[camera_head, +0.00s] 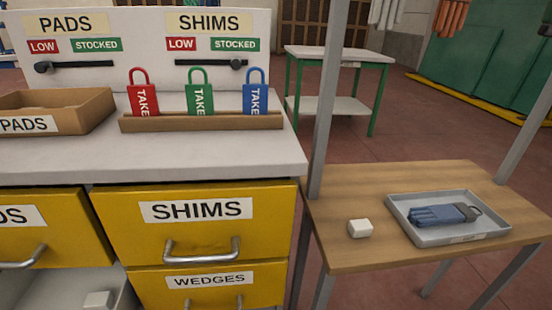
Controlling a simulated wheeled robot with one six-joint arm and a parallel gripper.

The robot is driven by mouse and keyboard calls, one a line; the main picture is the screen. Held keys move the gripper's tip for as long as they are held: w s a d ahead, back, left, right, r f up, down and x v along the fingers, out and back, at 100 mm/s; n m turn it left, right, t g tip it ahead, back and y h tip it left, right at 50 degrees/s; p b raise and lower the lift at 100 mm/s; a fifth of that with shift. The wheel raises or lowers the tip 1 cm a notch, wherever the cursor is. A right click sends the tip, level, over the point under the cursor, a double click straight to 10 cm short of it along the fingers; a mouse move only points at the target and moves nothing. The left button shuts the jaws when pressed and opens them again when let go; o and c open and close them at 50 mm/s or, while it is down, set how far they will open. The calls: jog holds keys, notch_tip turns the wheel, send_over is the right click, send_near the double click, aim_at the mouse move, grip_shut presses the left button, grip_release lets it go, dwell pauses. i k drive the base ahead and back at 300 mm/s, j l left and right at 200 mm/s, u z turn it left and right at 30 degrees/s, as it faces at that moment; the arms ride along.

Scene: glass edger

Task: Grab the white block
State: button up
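A small white block (360,229) sits on the wooden side table (340,190), near its front left part. It is apart from the grey tray to its right. Another whitish block (98,300) lies low at the left, inside an open drawer space (60,290) below the yellow drawers, and is partly cut off by the picture's bottom edge. My gripper does not show in this view.
The grey tray (490,234) holds a blue glove (438,215). Grey posts (328,100) rise by the wooden table. A white-topped cabinet (210,155) with yellow drawers (195,225) stands left, bearing padlock-shaped tags (199,97) and a PADS box (90,110).

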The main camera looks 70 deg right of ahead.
aim_at(358, 229)
jog(key=z, duration=2.4)
